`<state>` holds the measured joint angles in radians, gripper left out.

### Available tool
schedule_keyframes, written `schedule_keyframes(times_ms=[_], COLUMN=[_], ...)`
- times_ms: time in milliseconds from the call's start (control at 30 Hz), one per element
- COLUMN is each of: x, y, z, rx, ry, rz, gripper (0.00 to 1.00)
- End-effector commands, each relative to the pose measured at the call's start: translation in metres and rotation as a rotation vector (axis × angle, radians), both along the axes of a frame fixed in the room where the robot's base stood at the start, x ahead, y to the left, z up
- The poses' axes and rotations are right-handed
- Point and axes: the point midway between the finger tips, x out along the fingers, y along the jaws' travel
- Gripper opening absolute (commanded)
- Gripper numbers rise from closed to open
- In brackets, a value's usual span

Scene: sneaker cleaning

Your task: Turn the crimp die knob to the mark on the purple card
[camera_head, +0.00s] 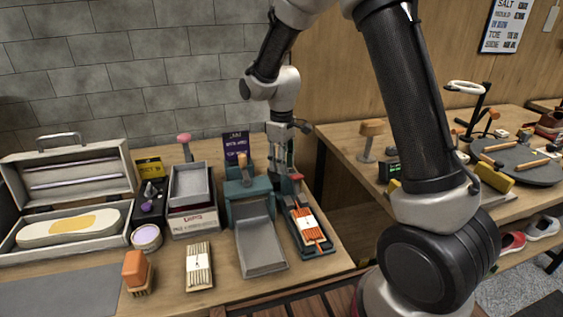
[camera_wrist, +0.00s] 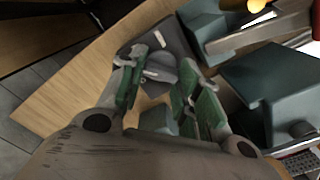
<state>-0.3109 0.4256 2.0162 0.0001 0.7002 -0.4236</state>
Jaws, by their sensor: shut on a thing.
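The purple card (camera_head: 235,147) stands upright behind the teal press (camera_head: 245,188); its small print and mark cannot be read. My gripper (camera_head: 281,172) points down just right of the card, behind the teal tool with the red-tipped handle. In the wrist view, my gripper's green-padded fingers (camera_wrist: 163,68) are on either side of a dark grey knob (camera_wrist: 160,66) and closed on it. A pale mark (camera_wrist: 151,41) shows on the dark part beyond the fingertips. The fingers partly cover the knob, and the head view does not show it clearly.
A teal tray tool (camera_head: 317,249) holds orange sticks in front of my gripper. Grey bins (camera_head: 192,188), an open case (camera_head: 68,215), a brush (camera_head: 137,272) and a stick bundle (camera_head: 199,267) stand leftward. A second table (camera_head: 345,139) stands right, past a gap.

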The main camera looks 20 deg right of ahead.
Motion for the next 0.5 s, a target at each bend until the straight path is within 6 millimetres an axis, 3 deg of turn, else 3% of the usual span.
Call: schedule_keyframes(times_ms=[500], x=[0.0016], y=[-0.0015], z=[0.0007], rx=[0.000], ry=[-0.002], rz=[-0.487], gripper=[0.10])
